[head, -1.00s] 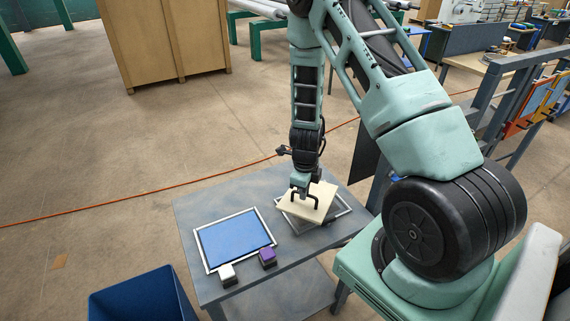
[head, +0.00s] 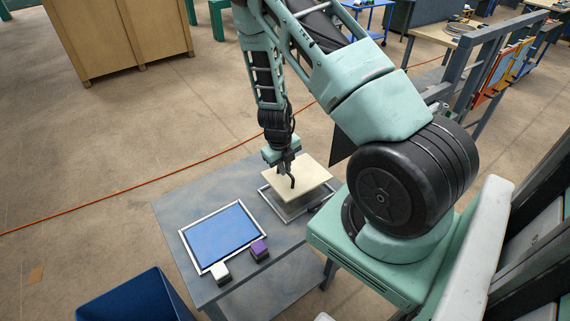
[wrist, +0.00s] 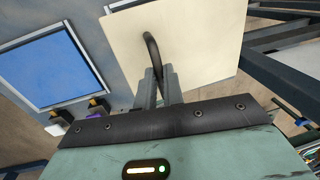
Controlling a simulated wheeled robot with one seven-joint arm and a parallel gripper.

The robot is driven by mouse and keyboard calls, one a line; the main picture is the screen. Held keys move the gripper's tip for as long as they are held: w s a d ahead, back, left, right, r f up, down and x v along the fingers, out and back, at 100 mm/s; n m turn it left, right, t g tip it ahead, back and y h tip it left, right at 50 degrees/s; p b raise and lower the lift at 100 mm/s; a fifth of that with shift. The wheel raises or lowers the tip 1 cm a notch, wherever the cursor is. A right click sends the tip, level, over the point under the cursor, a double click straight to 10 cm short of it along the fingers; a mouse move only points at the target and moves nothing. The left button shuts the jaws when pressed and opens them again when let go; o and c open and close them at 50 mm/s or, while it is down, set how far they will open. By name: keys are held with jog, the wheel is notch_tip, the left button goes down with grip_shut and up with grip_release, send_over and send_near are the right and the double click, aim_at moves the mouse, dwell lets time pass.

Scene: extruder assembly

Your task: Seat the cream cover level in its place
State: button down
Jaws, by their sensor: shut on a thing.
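The cream cover (head: 310,176) is a flat pale plate with a dark curved handle (wrist: 152,50) on top. My gripper (head: 288,168) is shut on that handle. In the head view the cover hangs above a grey-framed tray (head: 288,212) at the right part of the table, with a gap showing between them. The cover hides much of the tray. In the wrist view the cover (wrist: 198,45) fills the upper middle, with the fingers (wrist: 158,88) at its handle.
A blue panel in a light frame (head: 223,236) lies left of the tray on the grey table (head: 172,212). A white block (head: 220,272) and a purple block (head: 259,249) sit by its front edge. A blue bin (head: 135,298) stands on the floor at front left.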

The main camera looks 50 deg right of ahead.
aim_at(284, 179)
jog(key=shift+a+r+h+p, duration=0.1)
jog(key=shift+r+h+p, duration=0.2)
jog(key=shift+p, duration=0.1)
notch_tip(284, 179, down, 8)
jog(key=b, duration=0.6)
jog(key=shift+w+r, duration=0.1)
jog(key=shift+r, duration=0.1)
jog(key=shift+f+h, duration=0.1)
jog(key=shift+h, duration=0.3)
dwell(0.4)
jog(key=shift+f, duration=0.1)
jog(key=shift+f+b, duration=0.5)
jog(key=shift+f, duration=0.3)
dwell(1.1)
jog(key=shift+a+f, duration=0.1)
jog(key=shift+f, duration=0.2)
dwell(0.5)
jog(key=c, duration=1.4)
grip_release()
jog(key=shift+c, duration=0.2)
